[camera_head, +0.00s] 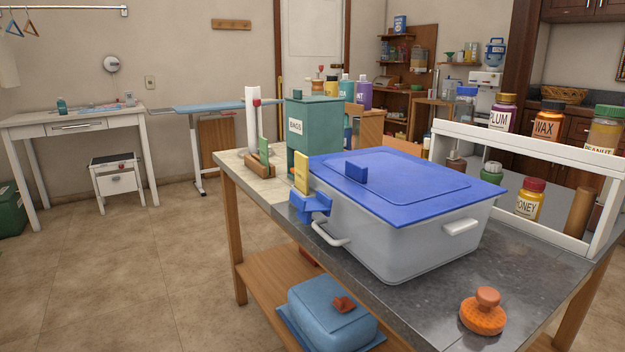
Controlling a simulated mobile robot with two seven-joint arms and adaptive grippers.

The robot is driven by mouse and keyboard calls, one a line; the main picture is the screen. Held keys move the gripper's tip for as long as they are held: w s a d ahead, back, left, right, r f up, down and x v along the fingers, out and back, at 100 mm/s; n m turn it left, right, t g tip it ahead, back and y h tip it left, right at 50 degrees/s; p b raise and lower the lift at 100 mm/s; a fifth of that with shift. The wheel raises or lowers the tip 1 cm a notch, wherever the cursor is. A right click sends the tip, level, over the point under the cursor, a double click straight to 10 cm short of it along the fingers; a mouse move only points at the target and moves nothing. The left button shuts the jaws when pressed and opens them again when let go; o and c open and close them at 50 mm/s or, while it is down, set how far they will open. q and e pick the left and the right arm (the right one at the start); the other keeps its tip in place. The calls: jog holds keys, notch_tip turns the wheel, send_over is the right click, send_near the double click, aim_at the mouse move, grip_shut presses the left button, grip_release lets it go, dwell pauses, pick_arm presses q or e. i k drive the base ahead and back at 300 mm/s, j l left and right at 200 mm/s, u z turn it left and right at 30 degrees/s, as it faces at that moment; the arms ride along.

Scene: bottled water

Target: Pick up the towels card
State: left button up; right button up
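No card with the readable word "towels" shows in the head view. A small yellow card (301,173) stands upright by the left corner of the grey bin, just above a blue holder (310,206); no writing on it can be read. A green card-like piece (264,151) stands in a wooden holder (259,165) farther back on the table. Neither of my grippers is in view.
A grey bin (400,243) with a blue lid (410,187) fills the middle of the table (418,310). A green BAGS box (315,135) stands behind it. An orange knobbed object (483,315) sits front right. A white rack (530,145) with jars stands right.

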aim_at(301, 160)
jog(key=j+z, duration=0.15)
jog(key=z, duration=0.25)
jog(key=i+j+z, duration=0.1)
jog(key=z, duration=0.3)
jog(key=j+z, duration=0.4)
jog(key=k+j+z, duration=0.1)
jog(key=j+z, duration=0.2)
jog(key=j, duration=0.2)
jog(key=k+j+z, duration=0.1)
jog(key=j+z, duration=0.15)
jog(key=j, duration=0.25)
jog(key=k+j, duration=0.1)
jog(key=j, duration=0.25)
jog(key=k+j+z, duration=0.1)
jog(key=j, duration=0.3)
jog(key=k+j+z, duration=0.1)
jog(key=j, duration=0.25)
jog(key=k, duration=0.05)
